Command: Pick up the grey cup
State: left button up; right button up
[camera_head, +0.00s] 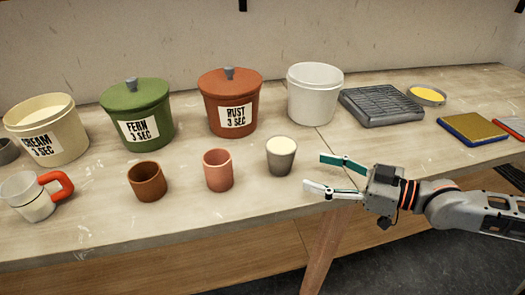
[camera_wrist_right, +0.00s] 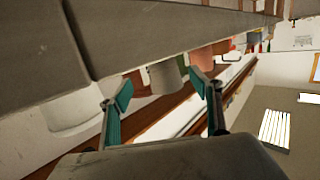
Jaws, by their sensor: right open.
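The grey cup (camera_head: 281,160) stands upright on the table, with a cream-coloured fill or top at its rim. My right gripper (camera_head: 325,174) is open and empty, just to the right of the cup and apart from it, its fingers pointing left at the cup. In the right wrist view the grey cup (camera_wrist_right: 165,76) shows beyond and between the two open fingertips (camera_wrist_right: 165,94). My left gripper is in neither view.
A pink cup (camera_head: 218,171) and a brown cup (camera_head: 147,182) stand left of the grey cup. A white bucket (camera_head: 314,95) and a lidded rust pot (camera_head: 229,103) stand behind. A grey ribbed tray (camera_head: 381,106) lies at the back right. The table's front edge is close below the gripper.

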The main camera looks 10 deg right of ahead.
aim_at(288, 170)
jog(key=shift+w+a, duration=0.4)
jog(key=shift+x, duration=1)
jog(key=shift+w+a+r+p, duration=0.15)
jog(key=shift+w+a+p, duration=0.15)
jog(key=shift+a, duration=0.1)
jog(key=x, duration=0.3)
jog(key=shift+a+r+p, duration=0.2)
jog(key=shift+a+p, duration=0.15)
jog(key=shift+p, duration=0.05)
jog(key=shift+w+a+f, duration=0.15)
jog(key=shift+w+a, duration=0.1)
jog(key=shift+w, duration=0.05)
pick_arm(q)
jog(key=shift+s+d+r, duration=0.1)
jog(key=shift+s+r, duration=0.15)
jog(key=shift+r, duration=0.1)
pick_arm(e)
jog(key=c, duration=1.6)
